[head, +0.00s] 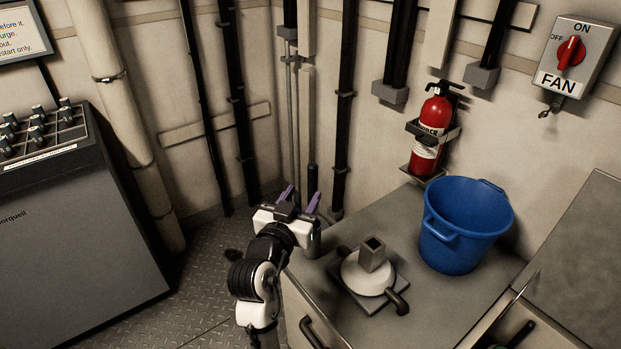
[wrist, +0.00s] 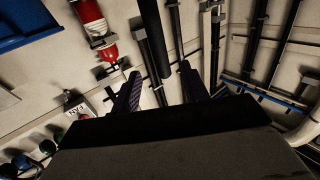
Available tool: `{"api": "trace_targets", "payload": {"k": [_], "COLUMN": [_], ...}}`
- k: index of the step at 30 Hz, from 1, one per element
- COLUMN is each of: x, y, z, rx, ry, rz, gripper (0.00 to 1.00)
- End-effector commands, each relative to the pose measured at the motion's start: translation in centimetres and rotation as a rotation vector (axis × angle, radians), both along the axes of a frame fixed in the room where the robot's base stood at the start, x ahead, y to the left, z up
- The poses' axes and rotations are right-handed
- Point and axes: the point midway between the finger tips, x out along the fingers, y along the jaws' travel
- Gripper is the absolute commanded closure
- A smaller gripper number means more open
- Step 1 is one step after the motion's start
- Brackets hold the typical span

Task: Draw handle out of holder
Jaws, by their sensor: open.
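My gripper (head: 304,190) is open, its two purple fingers apart and pointing away from the camera at the corner of the counter. A black upright handle (head: 312,178) shows just beyond the fingertips. A grey cylinder (head: 314,241), apparently the holder, stands at the counter's corner beside my gripper, which partly hides it. In the wrist view my gripper (wrist: 160,82) has a thick black bar (wrist: 152,38), apparently the handle, between and beyond its fingers. I cannot tell whether a finger touches it.
On the counter (head: 375,225) stand a square-socketed fitting (head: 370,272) with a dark side lever and a blue bucket (head: 462,225). A red fire extinguisher (head: 430,130) and a FAN switch (head: 572,55) are on the wall. Pipes run behind my gripper. A grey console (head: 70,225) is left.

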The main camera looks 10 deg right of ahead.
Motion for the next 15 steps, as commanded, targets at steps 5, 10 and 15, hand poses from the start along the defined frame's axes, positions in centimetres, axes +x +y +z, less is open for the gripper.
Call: {"api": "trace_targets", "payload": {"k": [5, 10, 15], "x": [3.0, 5.0, 6.0], "y": [-2.0, -3.3, -4.0], "z": [0.3, 0.2, 0.1], "rx": [0.0, 0.001, 0.001], "ry": [0.0, -0.001, -0.001], "rz": [-0.001, 0.0, 0.002], "gripper": [0.55, 0.55, 0.55]}}
